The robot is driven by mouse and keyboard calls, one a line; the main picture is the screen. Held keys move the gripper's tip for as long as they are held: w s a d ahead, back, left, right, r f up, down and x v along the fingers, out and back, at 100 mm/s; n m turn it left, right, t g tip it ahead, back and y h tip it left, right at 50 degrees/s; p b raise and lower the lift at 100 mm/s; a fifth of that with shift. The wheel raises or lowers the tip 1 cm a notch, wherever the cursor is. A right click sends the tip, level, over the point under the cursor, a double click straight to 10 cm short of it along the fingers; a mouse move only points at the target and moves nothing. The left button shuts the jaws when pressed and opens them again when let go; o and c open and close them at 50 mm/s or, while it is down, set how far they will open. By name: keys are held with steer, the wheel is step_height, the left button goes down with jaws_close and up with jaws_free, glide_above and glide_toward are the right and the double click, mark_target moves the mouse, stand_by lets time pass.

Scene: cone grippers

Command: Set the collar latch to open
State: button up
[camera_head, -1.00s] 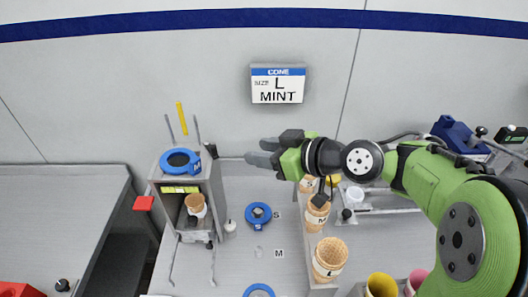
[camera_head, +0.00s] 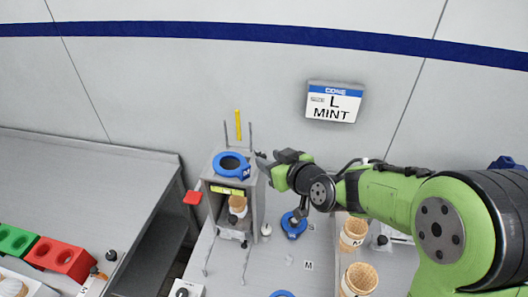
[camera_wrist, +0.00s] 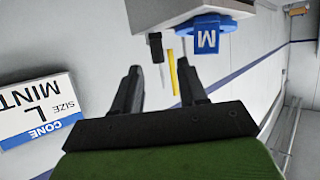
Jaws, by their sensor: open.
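A grey stand (camera_head: 252,205) holds a blue collar ring (camera_head: 231,164) on its top. The collar, marked M, also shows in the wrist view (camera_wrist: 207,38). A small black lever (camera_wrist: 155,46) juts from the stand's side near the collar; I cannot tell for sure that it is the collar latch, or how it is set. My gripper (camera_head: 264,163) is beside the stand's upper right corner. Its two dark fingers (camera_wrist: 160,75) are apart with nothing between them, pointing towards the lever and the stand. In the head view the gripper hides the lever.
A cone (camera_head: 237,207) sits inside the stand, under a yellow-green label. A red tab (camera_head: 192,198) sticks out at its left. A yellow rod (camera_head: 238,124) and thin grey rods rise behind. Another blue ring (camera_head: 293,225) and stacked cones (camera_head: 358,280) are to the right. A sign (camera_head: 334,102) reads L MINT.

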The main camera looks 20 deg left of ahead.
mark_target(265, 156)
steer(key=x, duration=0.4)
steer(key=shift+w+a+f+p, duration=0.1)
steer(key=shift+w+a+p, duration=0.05)
steer(key=shift+w+p, duration=0.2)
steer(key=shift+s, duration=0.1)
jaws_close()
